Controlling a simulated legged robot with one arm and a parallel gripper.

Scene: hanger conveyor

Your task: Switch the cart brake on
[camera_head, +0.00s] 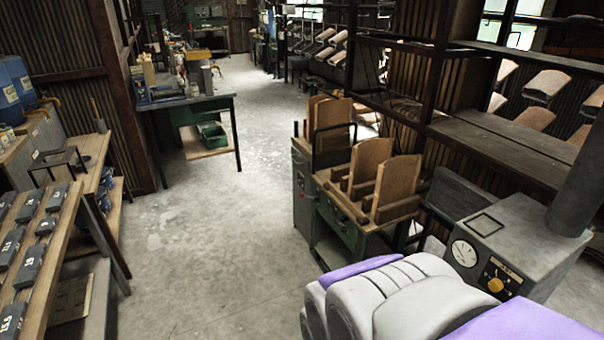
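A green metal cart or stand (337,229) with upright brown wooden boards (397,188) stands right of the middle. A dark looped bar (334,127) rises at its far end. Rounded white and purple links of my arm fill the bottom right. My gripper's fingers do not show.
A grey machine (515,240) with a dial and yellow knob stands at right. A workbench (190,102) stands at back left. A sloped wooden rack (50,255) with numbered dark blocks fills the left. The concrete floor (215,245) between is clear.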

